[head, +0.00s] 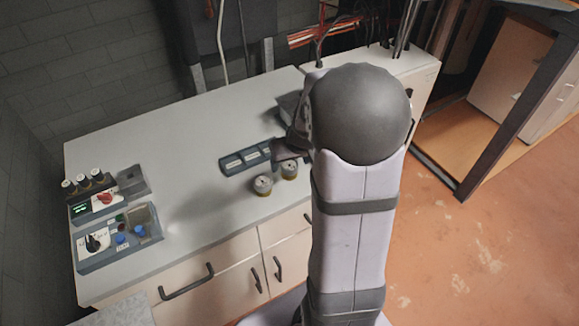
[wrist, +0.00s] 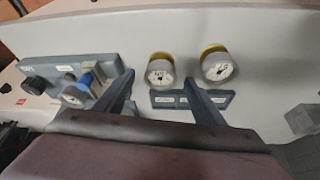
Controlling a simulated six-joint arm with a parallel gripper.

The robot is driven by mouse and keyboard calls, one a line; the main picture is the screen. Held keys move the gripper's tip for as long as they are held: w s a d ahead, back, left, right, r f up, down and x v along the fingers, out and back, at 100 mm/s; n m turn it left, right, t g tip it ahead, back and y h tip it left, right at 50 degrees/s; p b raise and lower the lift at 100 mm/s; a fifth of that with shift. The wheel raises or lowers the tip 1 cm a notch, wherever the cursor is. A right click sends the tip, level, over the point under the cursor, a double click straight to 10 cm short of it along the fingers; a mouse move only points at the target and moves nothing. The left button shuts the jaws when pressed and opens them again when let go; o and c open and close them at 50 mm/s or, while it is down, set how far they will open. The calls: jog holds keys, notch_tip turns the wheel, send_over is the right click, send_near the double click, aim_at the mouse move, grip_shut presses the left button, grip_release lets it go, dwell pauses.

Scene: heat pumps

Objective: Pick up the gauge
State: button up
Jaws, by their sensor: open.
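Two small round gauges with white dials and brass-coloured bases stand upright on the counter. In the head view one gauge (head: 262,185) is at the left and the other gauge (head: 289,170) is at the right, closer to my gripper (head: 289,152). In the wrist view one gauge (wrist: 160,70) appears between the two fingers of my open gripper (wrist: 158,77), near their tips. The other gauge (wrist: 217,67) is just outside the right finger. Nothing is held. I cannot tell how high the fingertips are above the gauges.
A labelled blue-grey holder (head: 243,158) lies beside the gauges; it also shows in the wrist view (wrist: 163,99). A fixture with a blue handle and a dial (wrist: 72,95) is left of my fingers. Control boxes (head: 118,240) stand at the counter's left end. The middle counter (head: 190,150) is clear.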

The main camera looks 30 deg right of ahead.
aim_at(290, 164)
jog(key=shift+x, duration=1.6)
jog(key=c, duration=1.3)
jog(key=shift+r, duration=0.1)
